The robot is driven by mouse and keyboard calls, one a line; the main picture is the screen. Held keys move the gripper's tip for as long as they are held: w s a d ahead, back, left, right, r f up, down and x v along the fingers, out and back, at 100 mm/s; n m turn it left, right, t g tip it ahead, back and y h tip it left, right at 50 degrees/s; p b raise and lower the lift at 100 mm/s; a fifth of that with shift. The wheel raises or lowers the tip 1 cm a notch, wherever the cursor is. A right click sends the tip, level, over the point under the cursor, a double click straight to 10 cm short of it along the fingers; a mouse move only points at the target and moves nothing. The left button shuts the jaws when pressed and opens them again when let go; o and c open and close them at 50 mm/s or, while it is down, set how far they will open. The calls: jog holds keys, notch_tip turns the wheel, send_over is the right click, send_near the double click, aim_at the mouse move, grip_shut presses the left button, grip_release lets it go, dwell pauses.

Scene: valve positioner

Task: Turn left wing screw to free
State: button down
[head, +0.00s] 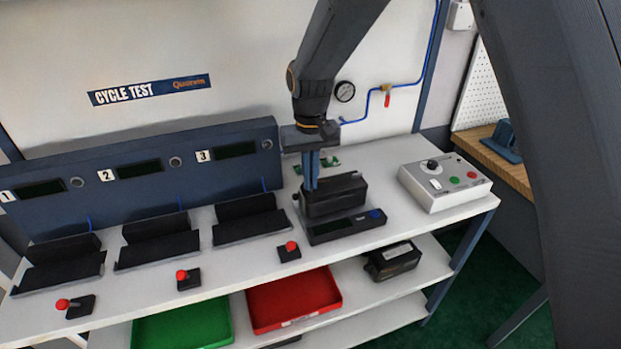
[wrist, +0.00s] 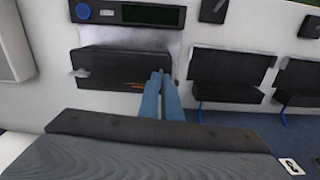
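The valve positioner (head: 334,195) is a black box on the bench, behind a black base with a dark display. It also shows in the wrist view (wrist: 120,66), seen from the opposite side. One pale wing screw (wrist: 79,73) shows at its left end there. My gripper (head: 311,186) points down at the box's left end in the head view. Its two blue fingers (wrist: 162,74) are close together with only a thin gap, at the opposite end from the visible screw. The left wing screw is hidden at the fingertips; the fingers appear closed on it.
A grey control box (head: 444,184) stands to the right on the bench. Several empty black cradles (head: 249,217) and red-knobbed levers (head: 290,249) lie to the left. Red (head: 294,301) and green (head: 184,326) trays and another black unit (head: 392,261) are on the lower shelf.

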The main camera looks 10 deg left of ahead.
jog(key=shift+n, duration=0.5)
jog(key=c, duration=2)
grip_release()
jog(key=shift+r+b, duration=1.15)
jog(key=shift+r, duration=2.8)
jog(key=shift+d, duration=0.1)
